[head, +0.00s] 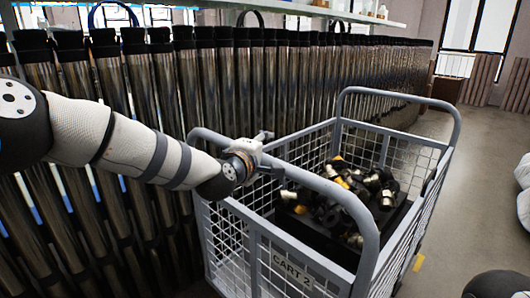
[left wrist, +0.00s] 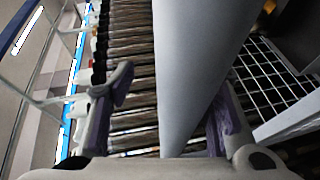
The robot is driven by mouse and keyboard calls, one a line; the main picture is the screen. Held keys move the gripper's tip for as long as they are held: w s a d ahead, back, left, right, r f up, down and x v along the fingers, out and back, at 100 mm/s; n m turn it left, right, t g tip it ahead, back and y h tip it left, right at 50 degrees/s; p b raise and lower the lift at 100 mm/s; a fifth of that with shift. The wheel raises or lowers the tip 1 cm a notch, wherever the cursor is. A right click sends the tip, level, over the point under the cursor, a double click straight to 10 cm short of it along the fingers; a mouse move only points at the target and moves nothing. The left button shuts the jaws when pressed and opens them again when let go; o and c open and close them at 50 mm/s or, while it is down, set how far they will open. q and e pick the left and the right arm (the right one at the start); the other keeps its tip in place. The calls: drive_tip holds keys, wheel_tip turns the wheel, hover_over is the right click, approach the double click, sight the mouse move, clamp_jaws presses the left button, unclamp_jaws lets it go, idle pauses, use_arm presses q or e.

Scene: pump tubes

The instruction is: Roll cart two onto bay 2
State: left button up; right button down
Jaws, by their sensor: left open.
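Cart two (head: 292,268) is a grey wire-mesh cart with a "CART 2" plate on its near side. It stands in the middle of the head view, beside the row of tubes. Its near push handle (head: 350,198) is a thick grey bar. My left gripper (head: 266,152) is open at this handle, reaching over it from the left. In the left wrist view the bar (left wrist: 190,70) runs between the two spread fingers. I cannot tell whether they touch it. My right gripper is not in view. No marking readable as bay 2 shows.
A dark bin (head: 312,232) of black and brass fittings sits in the cart. Tall metal tubes (head: 130,90) line the left and back. A small yellow floor mark (head: 418,262) lies right of the cart. Pale bags (head: 523,190) edge the right; open floor (head: 455,200) lies between.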

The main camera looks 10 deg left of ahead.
use_arm(q)
drive_tip(key=shift+f, duration=0.3)
drive_tip(key=v, duration=1.2)
drive_tip(key=shift+r, duration=0.1)
